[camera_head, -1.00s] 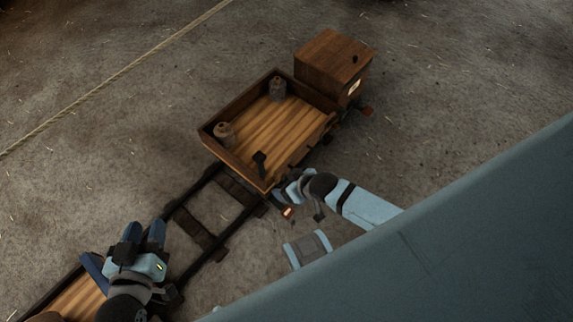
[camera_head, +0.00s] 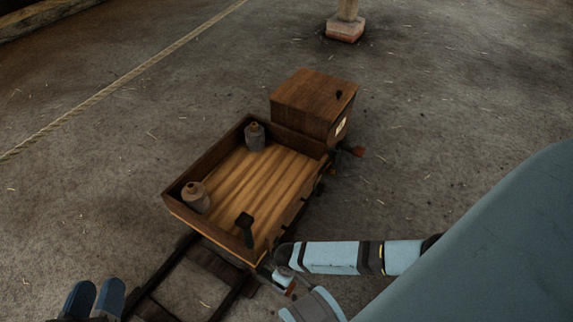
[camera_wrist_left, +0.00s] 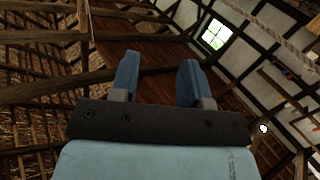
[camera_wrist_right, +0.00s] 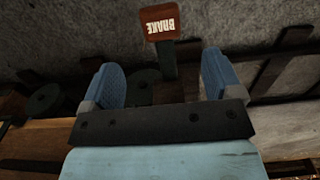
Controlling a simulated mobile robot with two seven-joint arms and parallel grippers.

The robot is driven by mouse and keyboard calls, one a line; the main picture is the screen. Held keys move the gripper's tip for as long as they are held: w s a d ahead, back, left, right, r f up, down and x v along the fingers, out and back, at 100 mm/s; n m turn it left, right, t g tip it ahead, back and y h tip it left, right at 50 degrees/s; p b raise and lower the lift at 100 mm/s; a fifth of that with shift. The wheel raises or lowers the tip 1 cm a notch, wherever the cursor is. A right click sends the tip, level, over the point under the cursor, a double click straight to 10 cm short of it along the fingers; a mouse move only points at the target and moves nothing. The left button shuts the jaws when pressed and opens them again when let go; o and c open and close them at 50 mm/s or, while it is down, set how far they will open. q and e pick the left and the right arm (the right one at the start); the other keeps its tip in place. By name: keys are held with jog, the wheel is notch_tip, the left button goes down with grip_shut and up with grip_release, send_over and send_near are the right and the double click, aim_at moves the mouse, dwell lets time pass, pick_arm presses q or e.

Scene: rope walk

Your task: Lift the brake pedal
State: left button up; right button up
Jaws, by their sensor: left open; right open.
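The brake pedal (camera_wrist_right: 160,22) is a red-brown plate marked "BRAKE" on a dark stem. In the right wrist view it stands beyond my right gripper (camera_wrist_right: 161,62), which is open, with nothing between its fingers. In the head view my right arm reaches the near end of the wooden cart (camera_head: 182,213).
Rails (camera_head: 160,277) run toward the lower left. A rope (camera_head: 120,82) crosses the floor, and a post on a brick base (camera_head: 345,29) stands behind.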

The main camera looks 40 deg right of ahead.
notch_tip(320, 180, down, 9)
jog(key=b, duration=0.4)
jog(key=shift+f+b, duration=0.5)
jog(key=shift+b, duration=0.1)
pick_arm(q)
jog(key=w+a+m+t, duration=0.1)
jog(key=m, duration=0.1)
jog(key=w+m+h, duration=0.1)
jog(key=shift+w+a+m+t, duration=0.35)
jog(key=shift+w+m+t, duration=0.05)
pick_arm(e)
jog(key=shift+f, duration=0.1)
